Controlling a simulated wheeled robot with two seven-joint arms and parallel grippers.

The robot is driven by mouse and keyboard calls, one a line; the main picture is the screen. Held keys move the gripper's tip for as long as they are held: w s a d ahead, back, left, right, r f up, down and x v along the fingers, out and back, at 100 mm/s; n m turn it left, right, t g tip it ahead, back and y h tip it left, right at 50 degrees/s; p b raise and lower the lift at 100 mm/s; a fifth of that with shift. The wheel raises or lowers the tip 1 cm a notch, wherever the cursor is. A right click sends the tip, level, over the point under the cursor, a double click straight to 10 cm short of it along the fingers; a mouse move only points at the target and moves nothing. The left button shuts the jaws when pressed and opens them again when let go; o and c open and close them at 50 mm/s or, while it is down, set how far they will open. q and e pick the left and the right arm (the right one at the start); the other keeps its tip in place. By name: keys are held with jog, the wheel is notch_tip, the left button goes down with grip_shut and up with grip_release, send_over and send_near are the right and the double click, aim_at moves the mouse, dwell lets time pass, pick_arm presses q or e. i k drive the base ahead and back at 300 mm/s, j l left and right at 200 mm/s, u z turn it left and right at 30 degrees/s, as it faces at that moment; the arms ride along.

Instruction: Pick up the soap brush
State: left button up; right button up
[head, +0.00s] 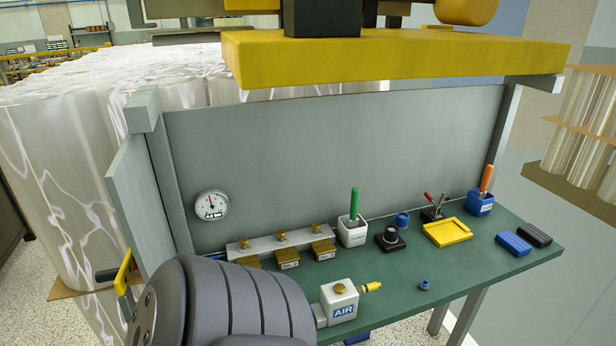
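Two handled tools stand upright in cups on the green bench (462,278). One has a green handle (354,203) and stands in a white labelled cup (352,234) near the middle of the back edge. The other has an orange handle (487,178) and stands in a blue labelled cup (480,205) at the back right. Their lower ends are hidden inside the cups, and I cannot tell which is the soap brush. A dark ribbed link of my arm covers the bench's front left. Neither gripper is in view.
A white AIR block (339,301) sits at the front. Brass fittings (288,259), a black knob base (391,239), a yellow tray (447,232) and blue (513,243) and black (534,234) blocks occupy the bench. A yellow beam (400,60) overhangs it. A grey panel (330,150) stands behind.

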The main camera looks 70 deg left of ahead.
aim_at(352, 222)
jog(key=u, duration=1.85)
jog(key=l+u, duration=0.4)
jog(key=l, duration=0.9)
